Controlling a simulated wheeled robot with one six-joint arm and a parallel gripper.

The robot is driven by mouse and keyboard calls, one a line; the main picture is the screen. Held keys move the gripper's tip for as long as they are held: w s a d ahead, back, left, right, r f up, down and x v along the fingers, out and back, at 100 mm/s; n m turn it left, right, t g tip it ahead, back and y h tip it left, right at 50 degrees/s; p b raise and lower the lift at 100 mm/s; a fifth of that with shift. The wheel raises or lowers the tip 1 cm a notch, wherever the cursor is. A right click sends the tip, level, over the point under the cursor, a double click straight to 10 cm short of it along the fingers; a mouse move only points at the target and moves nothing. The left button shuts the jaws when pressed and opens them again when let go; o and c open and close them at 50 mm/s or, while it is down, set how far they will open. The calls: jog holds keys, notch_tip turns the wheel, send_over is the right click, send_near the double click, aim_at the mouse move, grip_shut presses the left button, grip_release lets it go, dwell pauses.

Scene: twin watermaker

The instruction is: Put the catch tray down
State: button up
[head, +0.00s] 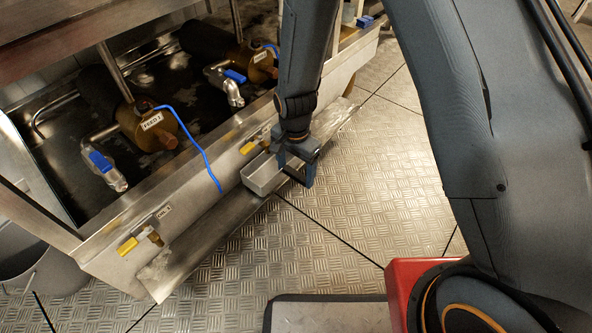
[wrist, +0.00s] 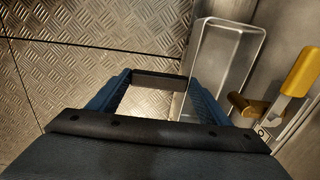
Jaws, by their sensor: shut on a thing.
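The catch tray (head: 262,182) is a small, rectangular, open metal tray. It looks empty and roughly level over the sloping metal ledge along the front of the machine, below a yellow-handled valve (head: 250,147). I cannot tell whether its underside touches the ledge. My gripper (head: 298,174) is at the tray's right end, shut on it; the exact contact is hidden. In the wrist view the tray (wrist: 222,58) lies along the right finger of my gripper (wrist: 155,95), with the yellow valve handle (wrist: 301,72) to its right.
The metal ledge (head: 205,238) runs along the machine's front. A second yellow-handled valve (head: 128,246) is at the lower left. A blue hose (head: 197,145) hangs over the front panel. The chequered metal floor (head: 345,215) is clear. A grey bucket (head: 45,275) stands at far left.

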jog(key=shift+f, duration=0.5)
jog(key=o, duration=1.6)
jog(key=shift+o, duration=0.2)
